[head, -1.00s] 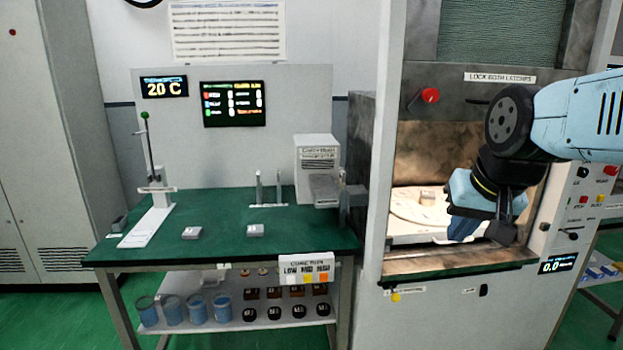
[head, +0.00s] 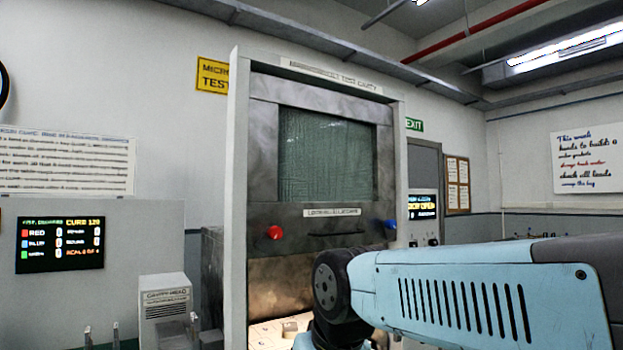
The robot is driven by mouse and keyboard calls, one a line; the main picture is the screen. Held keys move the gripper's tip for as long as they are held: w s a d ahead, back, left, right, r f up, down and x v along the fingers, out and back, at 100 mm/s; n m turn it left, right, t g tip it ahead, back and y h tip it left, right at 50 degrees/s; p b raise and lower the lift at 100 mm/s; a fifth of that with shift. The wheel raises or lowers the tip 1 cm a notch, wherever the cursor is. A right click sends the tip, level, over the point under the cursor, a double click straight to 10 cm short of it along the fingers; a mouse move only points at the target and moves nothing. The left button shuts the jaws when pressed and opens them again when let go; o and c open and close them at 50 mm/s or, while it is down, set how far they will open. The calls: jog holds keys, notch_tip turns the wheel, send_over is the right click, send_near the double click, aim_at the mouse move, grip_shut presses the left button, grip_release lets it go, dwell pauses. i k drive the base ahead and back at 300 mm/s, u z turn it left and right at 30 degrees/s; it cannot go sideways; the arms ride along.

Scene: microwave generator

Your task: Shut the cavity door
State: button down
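The cavity door (head: 330,155) is a grey metal panel with a green mesh window, in a tall white frame. It stands raised, and the lit cavity opening (head: 272,290) shows below it. The door's lower part has a dark handle bar (head: 336,234), a label strip, a red knob (head: 275,232) at left and a blue knob (head: 391,224) at right. A small grey block (head: 291,328) shows inside the cavity. My blue arm crosses the lower right and covers part of the opening. My gripper is below the picture edge.
A white box-shaped unit (head: 166,306) stands left of the cavity, with a status screen (head: 60,243) behind. A control panel with a lit display (head: 422,207) is on the right of the frame. An overhead rail and lamp are high above.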

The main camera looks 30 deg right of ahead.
aim_at(306, 227)
jog(key=u, duration=1.2)
jog(key=k, duration=1)
jog(key=z, duration=1.05)
jog(key=i, duration=1)
